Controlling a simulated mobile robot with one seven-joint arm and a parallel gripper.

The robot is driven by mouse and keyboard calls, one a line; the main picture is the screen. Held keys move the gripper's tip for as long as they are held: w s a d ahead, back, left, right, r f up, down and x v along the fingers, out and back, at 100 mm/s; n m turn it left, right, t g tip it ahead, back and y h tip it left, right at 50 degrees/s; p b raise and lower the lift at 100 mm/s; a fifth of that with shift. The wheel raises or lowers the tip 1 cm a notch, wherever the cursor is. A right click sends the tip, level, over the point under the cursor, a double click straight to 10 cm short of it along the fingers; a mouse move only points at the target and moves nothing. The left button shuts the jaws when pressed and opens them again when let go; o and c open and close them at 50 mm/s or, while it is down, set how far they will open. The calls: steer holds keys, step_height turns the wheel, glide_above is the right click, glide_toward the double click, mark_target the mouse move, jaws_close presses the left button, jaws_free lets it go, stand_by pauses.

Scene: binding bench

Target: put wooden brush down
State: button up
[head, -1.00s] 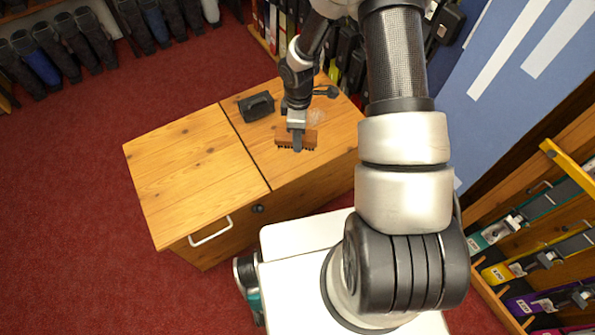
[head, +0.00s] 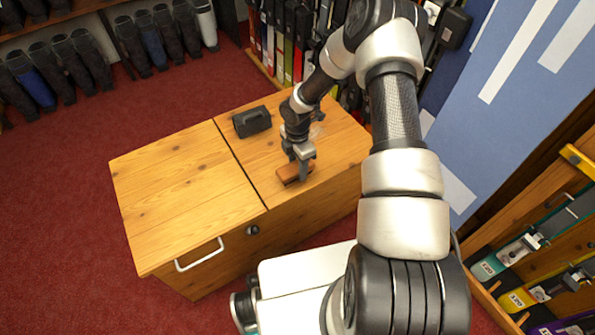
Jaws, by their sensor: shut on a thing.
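The wooden brush (head: 289,174) is a small brown block in the head view, at the front right of the wooden bench top (head: 190,180). My gripper (head: 302,170) is shut on it from above. The brush is low, at or very close to the bench surface; I cannot tell whether it touches. Its bristles are hidden from this angle, and my gripper covers part of its right side.
A black block-like tool with a handle (head: 252,121) stands behind and left of the brush. The left half of the bench top is clear. A white handle (head: 199,255) sticks out from the bench front. Boots (head: 60,65) line the back left.

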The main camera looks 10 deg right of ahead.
steer(key=shift+f, duration=0.8)
steer(key=shift+f, duration=0.15)
steer(key=o, duration=1)
steer(key=shift+c, duration=0.2)
